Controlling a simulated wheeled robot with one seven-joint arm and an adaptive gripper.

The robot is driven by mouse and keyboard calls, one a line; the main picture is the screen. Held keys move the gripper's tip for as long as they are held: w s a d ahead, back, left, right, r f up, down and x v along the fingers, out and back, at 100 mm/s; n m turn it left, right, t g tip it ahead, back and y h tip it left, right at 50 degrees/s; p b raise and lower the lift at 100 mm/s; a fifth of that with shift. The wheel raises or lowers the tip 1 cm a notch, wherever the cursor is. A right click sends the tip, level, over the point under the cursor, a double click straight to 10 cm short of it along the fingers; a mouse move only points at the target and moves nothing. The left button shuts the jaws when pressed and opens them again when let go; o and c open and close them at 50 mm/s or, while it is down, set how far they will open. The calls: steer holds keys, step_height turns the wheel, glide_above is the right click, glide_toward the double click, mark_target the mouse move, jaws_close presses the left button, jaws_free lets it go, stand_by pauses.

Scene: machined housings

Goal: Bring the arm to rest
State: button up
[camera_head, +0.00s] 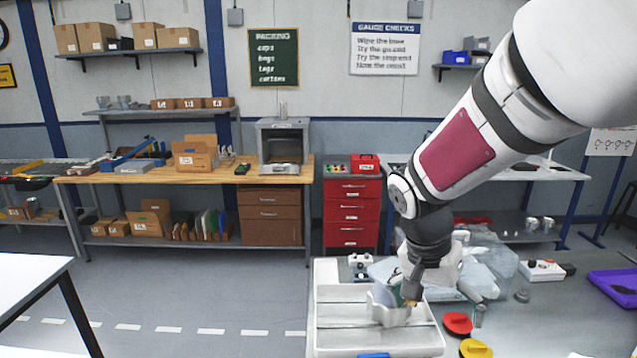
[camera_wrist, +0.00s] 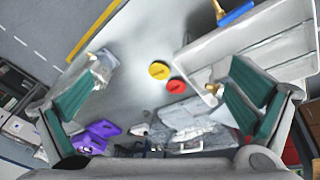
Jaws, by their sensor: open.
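My gripper (camera_head: 408,292) hangs low at the end of my arm, which reaches in from the upper right of the head view. It is above the right part of a white divided tray (camera_head: 335,341) on the grey bench, close to a pale grey machined housing (camera_head: 390,312) in that tray. In the wrist view my gripper (camera_wrist: 158,82) has its green-padded fingers wide apart with nothing held between them. The head view does not show clearly whether a finger touches the housing, since the hand partly hides it.
A red disc (camera_head: 458,323) and a yellow disc (camera_head: 475,348) lie right of the tray. Clear plastic bags (camera_head: 485,262) lie behind my gripper. A white control box (camera_head: 541,270) and a purple tray (camera_head: 615,286) are farther right. Open floor lies left of the bench.

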steer(key=s+r+n+t+y, duration=0.2)
steer(key=s+r+n, duration=0.3)
steer(key=s, duration=0.4)
steer(key=s+r+n+t+y, duration=0.1)
steer(key=s+r+n+t, duration=0.2)
steer(key=s+r, duration=0.45)
steer(key=w+a+f+b, duration=0.1)
steer(key=w+f+b, duration=0.6)
steer(key=w+f, duration=0.1)
